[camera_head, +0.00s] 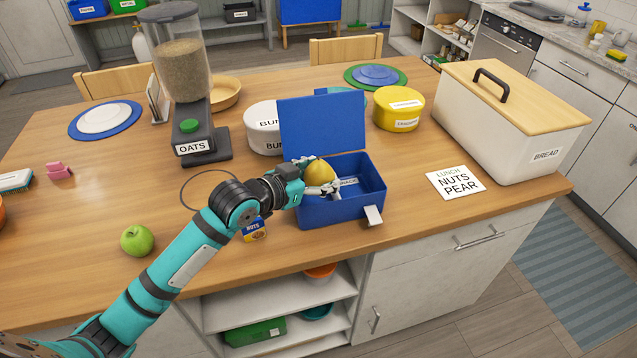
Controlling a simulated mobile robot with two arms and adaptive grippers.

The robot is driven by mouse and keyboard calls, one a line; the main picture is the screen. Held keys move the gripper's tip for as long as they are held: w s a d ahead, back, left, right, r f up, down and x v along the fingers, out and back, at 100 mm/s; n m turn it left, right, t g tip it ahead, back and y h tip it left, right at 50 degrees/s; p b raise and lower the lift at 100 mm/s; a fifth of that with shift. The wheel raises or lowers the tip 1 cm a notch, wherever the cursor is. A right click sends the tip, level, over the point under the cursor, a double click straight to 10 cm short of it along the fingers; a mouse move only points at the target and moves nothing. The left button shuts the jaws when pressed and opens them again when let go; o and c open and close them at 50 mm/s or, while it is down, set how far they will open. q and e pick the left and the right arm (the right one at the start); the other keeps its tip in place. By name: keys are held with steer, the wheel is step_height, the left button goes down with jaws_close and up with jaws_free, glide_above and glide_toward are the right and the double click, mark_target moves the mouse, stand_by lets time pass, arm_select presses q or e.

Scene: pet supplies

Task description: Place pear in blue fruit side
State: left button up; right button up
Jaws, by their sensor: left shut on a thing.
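The pear (319,171) is yellow and held in my left gripper (326,187), which is shut on it. The gripper and pear are over the left part of the open blue lunch box (343,214). Whether the pear touches the box floor cannot be told. A white label (348,182) shows inside, partly hidden by the gripper. The right part of the box looks empty. My right gripper is not in view.
A small nuts box (255,232) stands beside my left forearm. A green apple (137,240) lies at the left. A card (455,182) reading "LUNCH NUTS PEAR" and a bread bin (508,130) are at the right. The oats dispenser (190,100) and round tins stand behind.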

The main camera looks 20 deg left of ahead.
mark_target(318, 184)
arm_select(q)
steer(key=f, duration=0.3)
steer(key=shift+w+a+p, duration=0.2)
steer(key=shift+w+p, duration=0.15)
steer(key=shift+p, duration=0.05)
steer(key=shift+f, duration=0.25)
